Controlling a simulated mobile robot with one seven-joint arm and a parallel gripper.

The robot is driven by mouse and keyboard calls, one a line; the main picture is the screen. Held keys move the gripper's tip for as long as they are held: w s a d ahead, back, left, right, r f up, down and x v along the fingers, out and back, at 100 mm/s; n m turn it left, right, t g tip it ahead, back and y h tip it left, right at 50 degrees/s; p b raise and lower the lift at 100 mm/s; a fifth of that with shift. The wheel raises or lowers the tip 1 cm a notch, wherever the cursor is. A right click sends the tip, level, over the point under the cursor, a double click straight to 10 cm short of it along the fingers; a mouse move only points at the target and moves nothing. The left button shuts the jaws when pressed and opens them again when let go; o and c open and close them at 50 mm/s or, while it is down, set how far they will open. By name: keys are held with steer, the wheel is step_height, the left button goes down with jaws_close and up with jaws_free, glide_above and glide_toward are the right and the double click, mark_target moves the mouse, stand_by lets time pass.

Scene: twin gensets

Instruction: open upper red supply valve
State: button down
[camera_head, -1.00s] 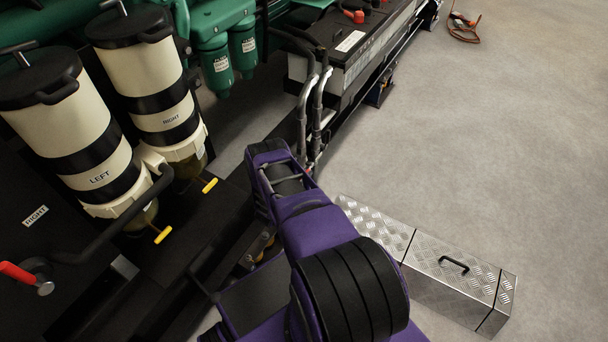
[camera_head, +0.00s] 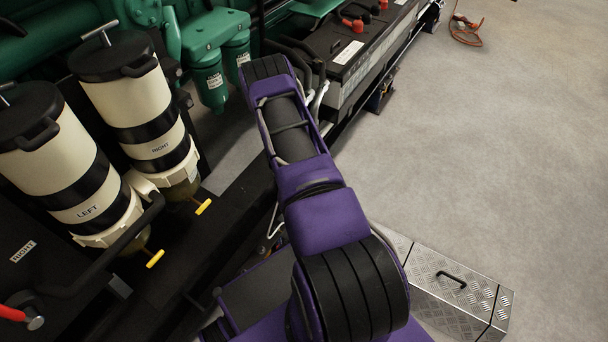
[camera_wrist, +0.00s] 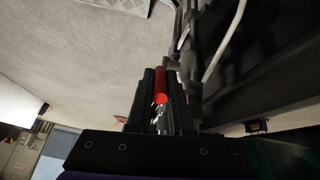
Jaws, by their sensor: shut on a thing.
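In the wrist view my gripper (camera_wrist: 160,115) is shut on a red lever handle (camera_wrist: 161,84), which lies between its two dark fingers. A grey metal part shows just below the red end, partly hidden by the fingers. In the head view my purple arm reaches up the middle and hides my gripper and the held handle. Another red lever (camera_head: 12,313) with a metal pivot shows at the lower left edge of the head view, apart from my arm.
Two cream filter canisters marked LEFT (camera_head: 86,211) and RIGHT (camera_head: 163,146) stand at left, with yellow drain handles below. A battery box (camera_head: 345,54) is beyond my arm. A metal toolbox (camera_head: 455,290) lies on the floor at right. Open floor (camera_head: 480,140) spreads beyond.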

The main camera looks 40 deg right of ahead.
steer(key=shift+w+d+r+g+y+b, duration=0.2)
steer(key=shift+d+g+y+b, duration=0.3)
steer(key=shift+y, duration=0.4)
steer(key=c, duration=0.8)
jaws_free()
